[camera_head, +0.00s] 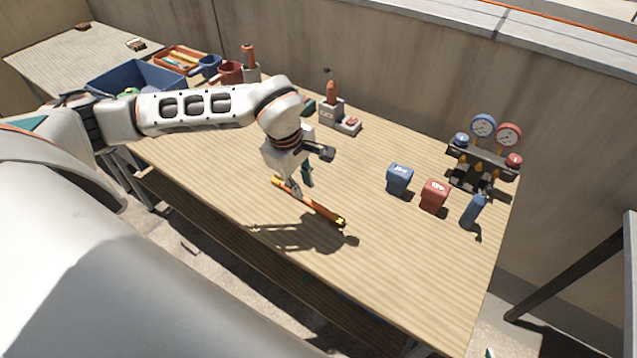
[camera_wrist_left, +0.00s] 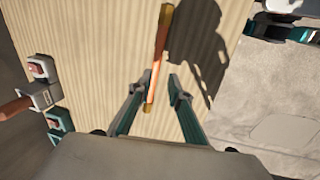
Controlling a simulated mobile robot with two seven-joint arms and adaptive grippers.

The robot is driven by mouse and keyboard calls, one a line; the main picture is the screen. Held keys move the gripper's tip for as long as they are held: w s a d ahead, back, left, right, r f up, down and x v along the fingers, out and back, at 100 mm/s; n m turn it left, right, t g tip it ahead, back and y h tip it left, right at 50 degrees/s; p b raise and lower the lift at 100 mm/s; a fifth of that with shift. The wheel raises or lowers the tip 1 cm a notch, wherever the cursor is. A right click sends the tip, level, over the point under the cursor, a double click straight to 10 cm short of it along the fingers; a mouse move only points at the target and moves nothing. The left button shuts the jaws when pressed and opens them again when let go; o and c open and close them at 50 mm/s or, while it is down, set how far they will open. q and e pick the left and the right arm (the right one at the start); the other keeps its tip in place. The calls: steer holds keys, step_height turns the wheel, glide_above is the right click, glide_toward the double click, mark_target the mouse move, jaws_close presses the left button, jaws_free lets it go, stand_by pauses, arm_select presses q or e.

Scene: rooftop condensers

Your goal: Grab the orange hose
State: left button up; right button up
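The orange hose (camera_head: 318,207) is a short straight piece with yellowish ends, lying flat on the wooden table near its front edge. It also shows in the left wrist view (camera_wrist_left: 158,62). My left gripper (camera_head: 299,182) points down over the hose's left end. In the left wrist view its two teal fingers (camera_wrist_left: 157,88) are apart, with the hose's near end between them. I cannot tell whether they touch it. A teal and dark part, apparently my right gripper (camera_wrist_left: 288,28), shows beyond the table edge in the left wrist view; its fingertips are unclear.
A gauge manifold (camera_head: 483,160) stands at the table's right end. A blue box (camera_head: 399,179), a red box (camera_head: 434,195) and a blue bottle (camera_head: 473,211) stand before it. A grey pump-like device (camera_head: 340,118) is behind my gripper. A blue bin (camera_head: 140,77) is at the left. The front right is clear.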

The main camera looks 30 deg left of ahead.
mark_target(309, 200)
arm_select(q)
steer(key=shift+w+a+f, duration=0.15)
steer(key=shift+w+f, duration=0.35)
steer(key=shift+f, duration=1.1)
steer(key=f, duration=0.1)
steer(key=w+f, duration=0.1)
steer(key=f, duration=0.1)
steer(key=shift+f, duration=0.25)
steer(key=shift+w+f, duration=0.15)
steer(key=shift+f, duration=0.25)
arm_select(e)
steer(key=shift+s+a+f, duration=0.1)
steer(key=shift+s+f, duration=0.15)
steer(key=shift+s, duration=0.2)
arm_select(q)
jaws_close()
arm_select(e)
steer(key=shift+g, duration=0.3)
